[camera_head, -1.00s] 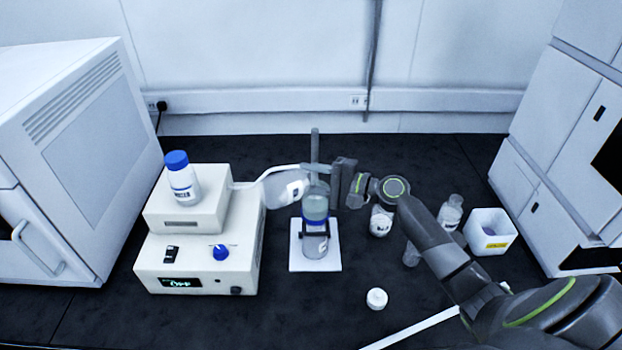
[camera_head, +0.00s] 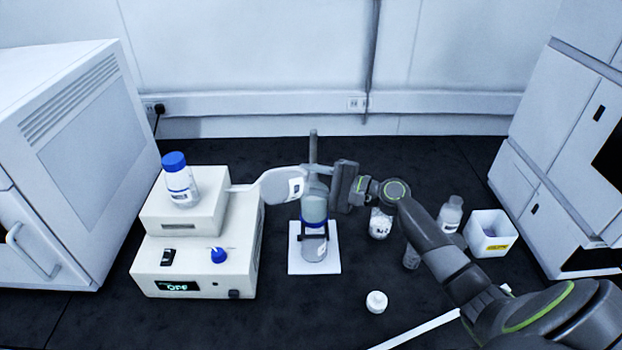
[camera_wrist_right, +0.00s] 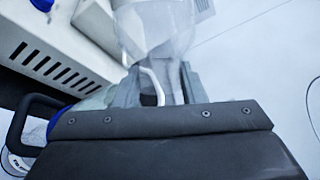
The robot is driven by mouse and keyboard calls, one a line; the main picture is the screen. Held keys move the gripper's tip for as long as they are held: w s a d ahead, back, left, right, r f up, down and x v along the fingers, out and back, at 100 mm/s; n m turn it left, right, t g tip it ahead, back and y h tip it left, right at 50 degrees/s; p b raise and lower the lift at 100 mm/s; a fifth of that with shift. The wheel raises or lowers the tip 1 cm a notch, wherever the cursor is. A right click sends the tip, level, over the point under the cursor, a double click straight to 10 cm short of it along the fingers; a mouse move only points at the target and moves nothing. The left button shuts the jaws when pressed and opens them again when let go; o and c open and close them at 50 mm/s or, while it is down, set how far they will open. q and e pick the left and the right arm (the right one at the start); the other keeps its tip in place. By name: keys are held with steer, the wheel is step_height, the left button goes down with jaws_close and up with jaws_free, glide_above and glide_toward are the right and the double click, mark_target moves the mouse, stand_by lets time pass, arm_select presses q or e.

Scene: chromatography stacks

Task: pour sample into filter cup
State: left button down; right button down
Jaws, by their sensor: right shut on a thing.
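The bottle lies tilted, nearly sideways, at the height of the filter cup's top. In the right wrist view the gripper's fingers (camera_wrist_right: 160,88) are around a clear vessel (camera_wrist_right: 155,30). The clear filter cup (camera_head: 314,207) stands upright with a blue ring below it, on a flask (camera_head: 314,248) over a white base plate (camera_head: 300,268). The bottle and gripper partly hide the cup's top. I cannot tell whether liquid is flowing. My left gripper is not in view.
A pump unit (camera_head: 190,262) stands left, its display reading OFF, with a blue-capped bottle (camera_head: 181,186) on top. A white cap (camera_head: 376,301) lies in front. Bottles (camera_head: 380,224) (camera_head: 450,213) and a white bin (camera_head: 491,238) stand right. A stand rod (camera_head: 314,147) rises behind the cup.

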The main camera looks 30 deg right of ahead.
mark_target(292, 183)
steer(key=shift+a+r+n+h+p, duration=0.25)
steer(key=shift+r+n+h+p, duration=0.25)
steer(key=shift+n, duration=0.5)
steer(key=r+p, duration=0.1)
steer(key=n+p, duration=0.1)
steer(key=p, duration=0.1)
steer(key=shift+s+a+r+n+g+h, duration=0.1)
steer(key=shift+a+r+n+g+h, duration=0.1)
steer(key=shift+r+n+g+h, duration=0.15)
steer(key=shift+a+r+n+p, duration=0.15)
steer(key=shift+r+n+p, duration=0.2)
steer(key=shift+p, duration=0.15)
steer(key=shift+s+f+h, duration=0.1)
steer(key=shift+h, duration=0.15)
